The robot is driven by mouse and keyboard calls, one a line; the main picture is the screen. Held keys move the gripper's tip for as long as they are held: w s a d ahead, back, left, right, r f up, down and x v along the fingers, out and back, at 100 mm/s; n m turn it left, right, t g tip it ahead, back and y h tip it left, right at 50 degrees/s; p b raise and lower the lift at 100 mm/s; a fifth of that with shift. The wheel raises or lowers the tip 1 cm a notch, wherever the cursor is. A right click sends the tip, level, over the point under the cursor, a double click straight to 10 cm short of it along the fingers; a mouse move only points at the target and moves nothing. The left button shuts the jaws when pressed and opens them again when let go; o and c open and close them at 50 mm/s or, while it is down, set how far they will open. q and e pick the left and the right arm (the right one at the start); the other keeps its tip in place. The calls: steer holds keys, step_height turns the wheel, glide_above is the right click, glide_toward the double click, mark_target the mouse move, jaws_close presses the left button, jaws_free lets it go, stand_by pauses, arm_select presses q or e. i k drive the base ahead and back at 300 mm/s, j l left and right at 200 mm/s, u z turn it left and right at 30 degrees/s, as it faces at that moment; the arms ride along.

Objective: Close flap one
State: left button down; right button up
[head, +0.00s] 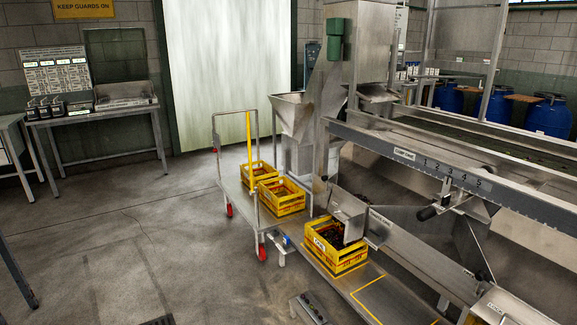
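The grey sizer machine (350,133) fills the right half of the head view. A grey metal outlet piece (348,213) slopes over the near yellow crate (345,263), beside a small label (381,217) too small to read. I cannot tell for sure which part is flap one. The crate holds dark items and stands on a metal platform (372,290) below the outlet. A lever with a dark knob (428,212) sits further right, under a rail (450,177) numbered 1 to 5. Neither of my grippers is in view.
A trolley (236,188) with a yellow bar carries two more yellow crates (281,197), left of the machine. Part of another yellow crate or box (483,318) shows at the bottom right. A bench (100,113) stands at the back left. The concrete floor (130,235) at left is mostly clear.

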mark_target(341, 204)
steer(key=i+l+u, duration=0.1)
steer(key=i+u, duration=0.3)
steer(key=i, duration=1.05)
